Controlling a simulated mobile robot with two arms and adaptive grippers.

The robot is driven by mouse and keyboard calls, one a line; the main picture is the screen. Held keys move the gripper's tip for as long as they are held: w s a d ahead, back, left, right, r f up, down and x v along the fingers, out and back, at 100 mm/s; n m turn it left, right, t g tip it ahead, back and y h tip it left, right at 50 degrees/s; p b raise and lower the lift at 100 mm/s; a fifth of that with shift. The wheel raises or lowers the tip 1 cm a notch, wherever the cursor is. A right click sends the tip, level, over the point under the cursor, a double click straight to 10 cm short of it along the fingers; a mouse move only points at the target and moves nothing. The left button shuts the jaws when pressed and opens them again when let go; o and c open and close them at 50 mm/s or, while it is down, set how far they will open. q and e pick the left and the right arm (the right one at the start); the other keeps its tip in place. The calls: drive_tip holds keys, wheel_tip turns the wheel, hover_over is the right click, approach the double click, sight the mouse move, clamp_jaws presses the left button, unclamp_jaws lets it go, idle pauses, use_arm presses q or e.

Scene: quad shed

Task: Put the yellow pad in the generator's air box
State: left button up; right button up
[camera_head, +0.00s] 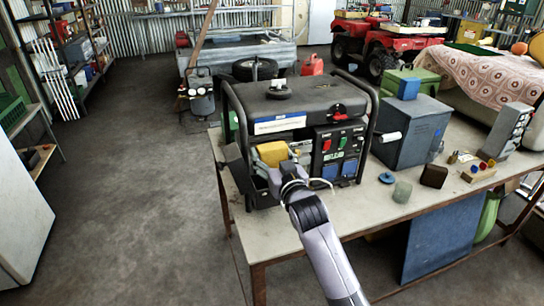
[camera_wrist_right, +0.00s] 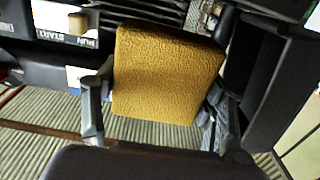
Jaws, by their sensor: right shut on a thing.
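The yellow pad (camera_head: 272,153) is at the left front of the black-framed generator (camera_head: 320,97), in front of or partly in its opening. My right gripper (camera_head: 282,174) is shut on the pad from the front. In the right wrist view the textured pad (camera_wrist_right: 167,75) sits between the two fingers, its broad face towards the camera. Dark ribs (camera_wrist_right: 155,12) of the generator show beyond the pad's far edge. The air box is mostly hidden by the pad and gripper, so I cannot tell how deep the pad is in it. My left gripper is out of view.
The generator stands on a workbench (camera_head: 375,216). The bench's front edge is clear, with open floor (camera_head: 120,195) on the left.

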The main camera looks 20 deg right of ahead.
drive_tip(key=shift+f+b, duration=1.1)
drive_tip(key=shift+f, duration=1.35)
drive_tip(key=o, duration=0.6)
drive_tip(key=shift+o, duration=1.2)
drive_tip(key=shift+w+f, duration=0.1)
